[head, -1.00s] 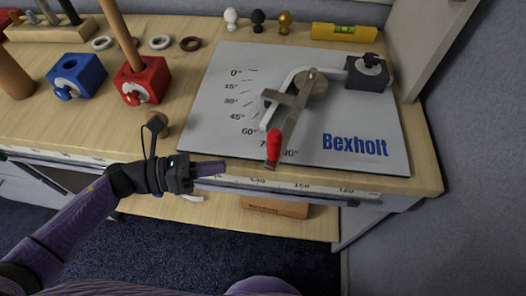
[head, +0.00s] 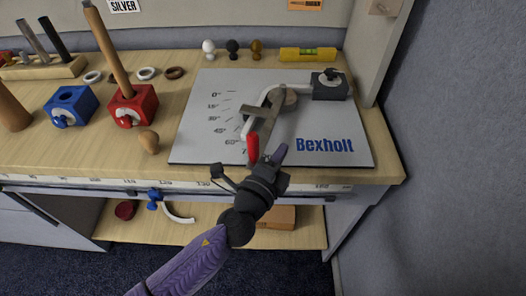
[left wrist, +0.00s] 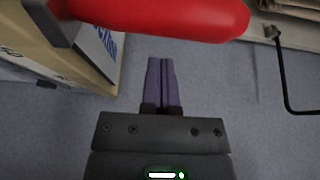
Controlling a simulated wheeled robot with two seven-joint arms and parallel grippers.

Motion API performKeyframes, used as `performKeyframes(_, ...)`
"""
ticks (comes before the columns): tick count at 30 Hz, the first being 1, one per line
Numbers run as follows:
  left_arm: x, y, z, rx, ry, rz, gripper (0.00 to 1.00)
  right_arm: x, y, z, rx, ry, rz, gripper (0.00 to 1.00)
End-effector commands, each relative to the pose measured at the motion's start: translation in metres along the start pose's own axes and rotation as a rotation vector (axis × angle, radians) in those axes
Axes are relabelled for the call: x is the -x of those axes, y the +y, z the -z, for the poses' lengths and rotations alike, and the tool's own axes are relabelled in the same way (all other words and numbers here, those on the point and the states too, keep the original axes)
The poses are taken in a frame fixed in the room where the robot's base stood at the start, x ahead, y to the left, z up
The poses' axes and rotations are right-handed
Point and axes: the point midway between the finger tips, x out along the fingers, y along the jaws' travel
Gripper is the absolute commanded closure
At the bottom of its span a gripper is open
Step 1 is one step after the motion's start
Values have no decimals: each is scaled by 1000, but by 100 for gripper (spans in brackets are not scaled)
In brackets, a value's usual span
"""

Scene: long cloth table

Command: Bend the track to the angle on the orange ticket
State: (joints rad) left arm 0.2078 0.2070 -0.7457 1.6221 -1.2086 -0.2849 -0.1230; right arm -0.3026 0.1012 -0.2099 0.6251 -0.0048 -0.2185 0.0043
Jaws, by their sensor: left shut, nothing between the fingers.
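The bender is a grey board (head: 200,135) marked "Bexholt" with an angle scale. On it the white track (head: 290,86) runs from a dark clamp block (head: 330,86), bends around a round post and goes down-left. The metal lever (head: 266,120) ends in a red handle (head: 253,148) by the lower scale marks. My left gripper (head: 277,153) is shut and empty, just right of the handle; in the wrist view its fingers (left wrist: 162,85) are below the red handle (left wrist: 165,15), with a gap. The orange ticket (head: 304,4) is at the top edge, cut off and unreadable.
A red block (head: 133,107) with a wooden rod and a blue block (head: 70,107) stand left of the board. A wooden knob (head: 149,142) lies near the front edge. A yellow level (head: 307,54) lies behind the board. A cabinet wall closes the right side.

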Motion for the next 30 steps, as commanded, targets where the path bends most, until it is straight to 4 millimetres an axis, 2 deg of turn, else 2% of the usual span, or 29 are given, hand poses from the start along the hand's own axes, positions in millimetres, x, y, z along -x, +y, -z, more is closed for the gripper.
performKeyframes(3,8,1,-18,-4,-1,-3,100,1,1,0,0,-1,-1,10)
performKeyframes(6,11,1,-27,-3,-1,-3,100,1,0,-1,0,-3,-1,10)
performKeyframes(18,13,1,-32,-2,0,-3,100,1,0,-2,0,-4,0,10)
performKeyframes(24,17,1,-46,-2,0,-2,100,-2,0,-3,-1,-5,0,10)
performKeyframes(30,17,0,-46,-2,0,-2,100,-1,0,-3,-1,-5,0,10)
